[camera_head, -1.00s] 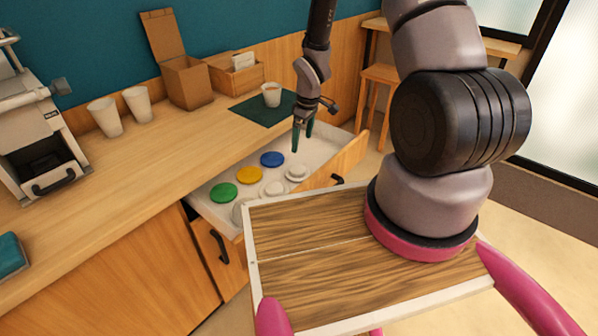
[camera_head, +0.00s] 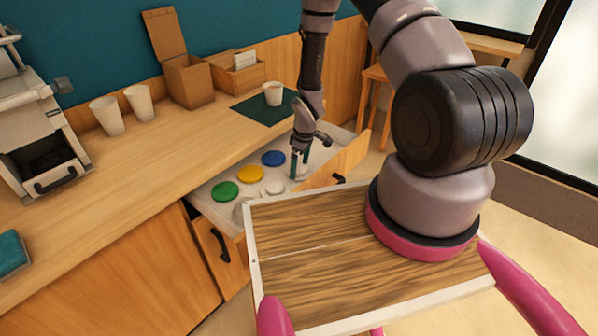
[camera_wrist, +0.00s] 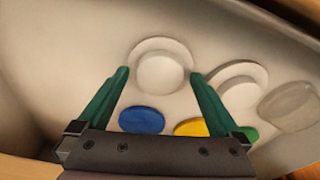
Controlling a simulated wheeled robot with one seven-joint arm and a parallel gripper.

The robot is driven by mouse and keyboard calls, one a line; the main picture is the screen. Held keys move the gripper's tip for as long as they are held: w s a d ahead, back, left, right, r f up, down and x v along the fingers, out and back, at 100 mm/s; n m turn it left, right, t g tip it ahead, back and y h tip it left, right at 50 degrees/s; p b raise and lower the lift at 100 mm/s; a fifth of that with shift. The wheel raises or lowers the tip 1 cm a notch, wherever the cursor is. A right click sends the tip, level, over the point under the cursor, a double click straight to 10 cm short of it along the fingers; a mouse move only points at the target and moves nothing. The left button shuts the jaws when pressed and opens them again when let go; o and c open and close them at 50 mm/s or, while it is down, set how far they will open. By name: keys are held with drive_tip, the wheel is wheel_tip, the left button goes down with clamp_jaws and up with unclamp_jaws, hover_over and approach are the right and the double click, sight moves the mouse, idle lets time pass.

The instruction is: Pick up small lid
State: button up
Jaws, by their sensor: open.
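A round white lid with a raised centre (camera_wrist: 160,72) lies in the open drawer, between my fingertips in the wrist view. My gripper (camera_wrist: 159,73) is open, one green finger on each side of that lid, and nothing is held. In the head view my gripper (camera_head: 299,164) reaches down over this lid and partly hides it. A second white lid (camera_wrist: 240,90) lies beside it and also shows in the head view (camera_head: 272,188). A translucent whitish lid (camera_wrist: 290,106) lies farther right. I cannot tell whether the fingers touch the first lid.
Blue (camera_head: 273,158), yellow (camera_head: 250,174) and green (camera_head: 225,191) discs lie in the same drawer (camera_head: 205,205). Its raised walls surround them. A cup (camera_head: 273,94) on a dark mat (camera_head: 250,107) and a cardboard box (camera_head: 187,82) stand on the counter.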

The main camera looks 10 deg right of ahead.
drive_tip(key=c, duration=1.4)
